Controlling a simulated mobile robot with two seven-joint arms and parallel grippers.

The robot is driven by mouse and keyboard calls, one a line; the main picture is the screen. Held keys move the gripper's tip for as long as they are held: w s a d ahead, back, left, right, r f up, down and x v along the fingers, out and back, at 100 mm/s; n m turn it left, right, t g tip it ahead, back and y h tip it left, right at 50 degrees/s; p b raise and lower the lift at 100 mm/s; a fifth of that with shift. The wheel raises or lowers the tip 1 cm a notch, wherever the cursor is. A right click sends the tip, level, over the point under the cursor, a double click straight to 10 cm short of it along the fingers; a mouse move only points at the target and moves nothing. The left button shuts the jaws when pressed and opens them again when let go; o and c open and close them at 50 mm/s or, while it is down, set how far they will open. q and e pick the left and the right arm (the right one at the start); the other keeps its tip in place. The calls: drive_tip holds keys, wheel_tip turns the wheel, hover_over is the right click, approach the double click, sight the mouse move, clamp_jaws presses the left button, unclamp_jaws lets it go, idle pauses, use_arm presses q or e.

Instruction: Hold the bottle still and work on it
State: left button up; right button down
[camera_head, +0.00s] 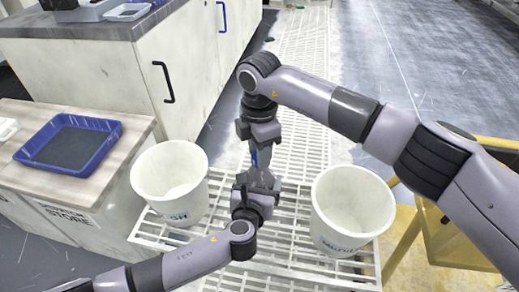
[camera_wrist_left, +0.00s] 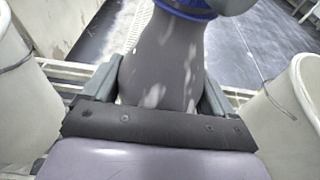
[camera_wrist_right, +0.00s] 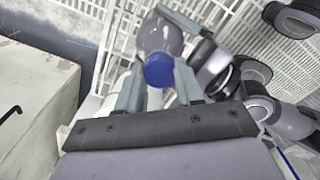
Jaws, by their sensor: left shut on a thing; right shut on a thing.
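The bottle (camera_head: 262,157) is upright between my two grippers in the head view, mostly hidden by them. In the left wrist view its grey see-through body (camera_wrist_left: 165,62) fills the space between my left fingers, with a blue ring at the top. My left gripper (camera_head: 257,178) is shut on the body from below. My right gripper (camera_head: 261,138) comes down from above and is shut at the bottle's top. In the right wrist view the blue cap (camera_wrist_right: 159,70) sits between the right fingers, with the grey body beyond it.
White buckets stand on the white grid table (camera_head: 265,262), one left (camera_head: 168,165) and one right (camera_head: 352,205) of the grippers. A blue tray (camera_head: 108,137) lies on the counter at left. A yellow frame (camera_head: 405,245) is at right. A cabinet (camera_head: 135,85) stands behind.

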drive_tip(key=n, duration=0.6)
drive_tip(key=shift+n, duration=0.3)
drive_tip(key=n, duration=1.7)
drive_tip(key=shift+r+n, duration=0.1)
drive_tip(key=shift+n, duration=0.2)
drive_tip(key=n, duration=1)
drive_tip(key=shift+n, duration=0.4)
drive_tip(key=n, duration=1.1)
drive_tip(key=shift+n, duration=0.3)
